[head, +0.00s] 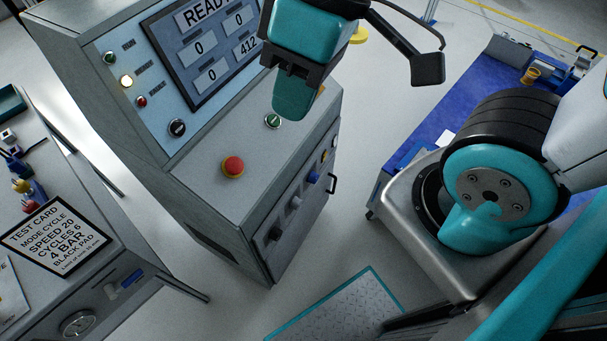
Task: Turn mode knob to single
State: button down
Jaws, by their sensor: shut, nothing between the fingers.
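A grey console cabinet (195,190) stands at the centre left in the head view. A black round knob (177,128) with a light mark sits on its sloped panel, below the indicator lamps. It may be the mode knob, but its label is too small to read. My gripper (291,105) is teal and black, shut and empty. It hangs in front of the console at upper centre, to the right of the knob and apart from it. Its tip appears close to a green round control (273,120) on the ledge; the gap cannot be judged.
A red button (233,166) sits on the ledge. The screen (210,45) reads READY, partly hidden. Several front controls (294,204) and a black handle (332,184) face right. A test card (57,235) reading "MODE CYCLE" lies on the left bench. A blue-topped table (440,125) stands right.

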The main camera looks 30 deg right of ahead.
aim_at(276, 233)
jog(key=z, duration=0.75)
jog(key=k, duration=0.8)
jog(key=u, duration=0.1)
